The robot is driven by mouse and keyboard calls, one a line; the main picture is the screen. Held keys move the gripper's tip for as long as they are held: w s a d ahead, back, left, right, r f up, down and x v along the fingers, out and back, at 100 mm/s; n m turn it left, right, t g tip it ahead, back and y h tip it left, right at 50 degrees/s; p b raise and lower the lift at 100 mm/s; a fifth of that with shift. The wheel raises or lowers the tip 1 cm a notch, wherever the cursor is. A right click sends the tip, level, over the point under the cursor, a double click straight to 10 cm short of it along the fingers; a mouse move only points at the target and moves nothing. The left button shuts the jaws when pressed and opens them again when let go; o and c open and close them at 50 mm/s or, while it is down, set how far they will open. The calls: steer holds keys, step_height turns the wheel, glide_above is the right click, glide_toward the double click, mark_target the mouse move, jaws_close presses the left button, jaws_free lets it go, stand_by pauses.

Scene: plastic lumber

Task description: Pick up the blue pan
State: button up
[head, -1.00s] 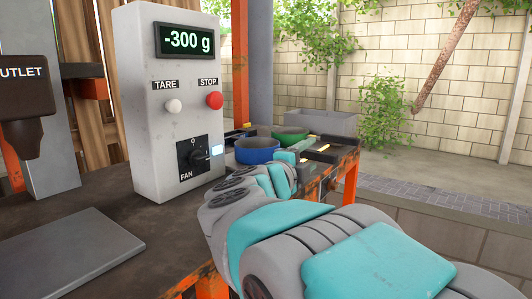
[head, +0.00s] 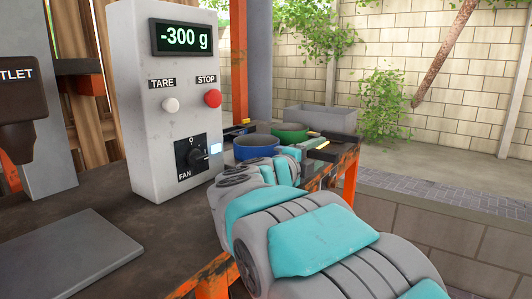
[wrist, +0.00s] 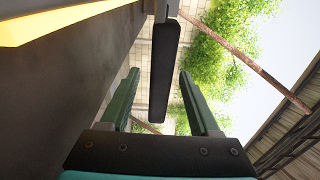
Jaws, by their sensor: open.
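The blue pan (head: 256,148) sits on the far part of the workbench in the head view, right of the grey control box. My arm reaches toward it and its wrist is just in front and to the right, covering part of the pan's surroundings. In the wrist view my gripper (wrist: 158,75) is open, its two green fingers apart. A dark, straight bar (wrist: 163,65) shows between and beyond the fingers, with a gap on both sides. It looks like a handle, but I cannot tell which pan it belongs to.
A green pan (head: 290,131) stands just behind and right of the blue one. A grey bin (head: 322,118) is farther back. The tall control box (head: 170,110) reads -300 g. A flat grey plate (head: 65,255) lies at front left. An orange-framed bench edge (head: 348,165) runs right.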

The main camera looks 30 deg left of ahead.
steer(key=shift+c, duration=0.3)
jaws_close()
stand_by(1.1)
